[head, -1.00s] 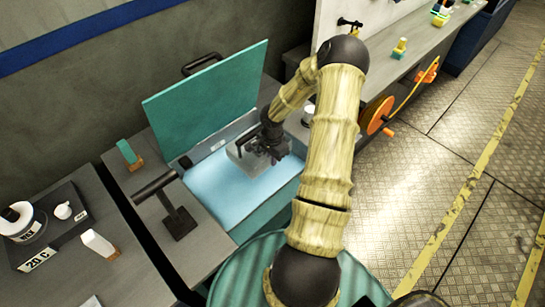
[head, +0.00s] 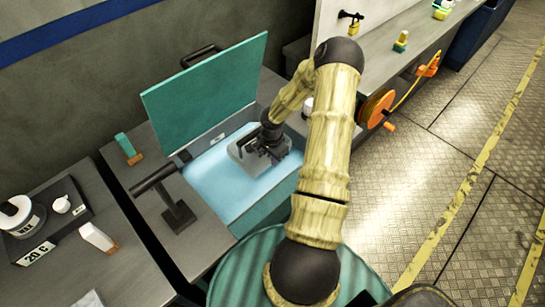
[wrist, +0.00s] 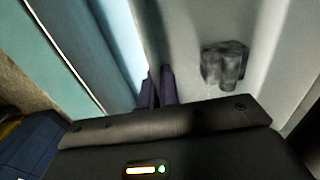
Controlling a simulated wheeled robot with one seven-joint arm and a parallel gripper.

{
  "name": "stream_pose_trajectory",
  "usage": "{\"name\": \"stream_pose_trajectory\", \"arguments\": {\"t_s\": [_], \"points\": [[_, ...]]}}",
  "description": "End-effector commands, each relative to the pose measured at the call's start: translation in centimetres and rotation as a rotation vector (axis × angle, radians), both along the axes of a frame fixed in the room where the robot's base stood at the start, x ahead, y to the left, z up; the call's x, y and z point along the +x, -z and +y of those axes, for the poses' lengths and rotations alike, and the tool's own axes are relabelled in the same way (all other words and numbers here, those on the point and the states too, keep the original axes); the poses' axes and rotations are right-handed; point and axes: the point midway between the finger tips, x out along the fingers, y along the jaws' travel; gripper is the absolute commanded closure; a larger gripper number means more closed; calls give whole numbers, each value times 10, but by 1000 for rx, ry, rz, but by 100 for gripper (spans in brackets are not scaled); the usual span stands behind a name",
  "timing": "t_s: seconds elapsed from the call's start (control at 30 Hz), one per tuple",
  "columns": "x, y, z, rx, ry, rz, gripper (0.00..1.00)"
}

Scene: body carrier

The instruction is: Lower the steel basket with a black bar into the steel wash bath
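The steel wash bath (head: 214,214) holds pale blue liquid, and its teal lid (head: 208,92) stands open behind. The grey steel basket (head: 243,160) is over the right part of the bath. I cannot tell how deep it sits. My gripper (head: 272,148) is at the basket, with dark parts around its top. In the wrist view, the two purple fingers (wrist: 158,88) are close together near the basket's edge. They appear shut on the basket's black bar, though the grip itself is hidden. Inside the pale basket (wrist: 199,105) lies a dark grey metal part (wrist: 225,63).
A black T-shaped stand (head: 178,215) is on the bench left of the bath. A teal and orange block (head: 128,148) stands behind it. An orange reel (head: 376,108) is on the bench side at right. The floor at right is clear.

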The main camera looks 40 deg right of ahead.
Motion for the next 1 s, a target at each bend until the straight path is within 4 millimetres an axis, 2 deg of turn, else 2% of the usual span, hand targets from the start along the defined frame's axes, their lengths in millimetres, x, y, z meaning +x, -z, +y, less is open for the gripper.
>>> {"name": "stream_pose_trajectory", "arguments": {"t_s": [1.0], "points": [[1,40,0,0,0,-2,100]]}}
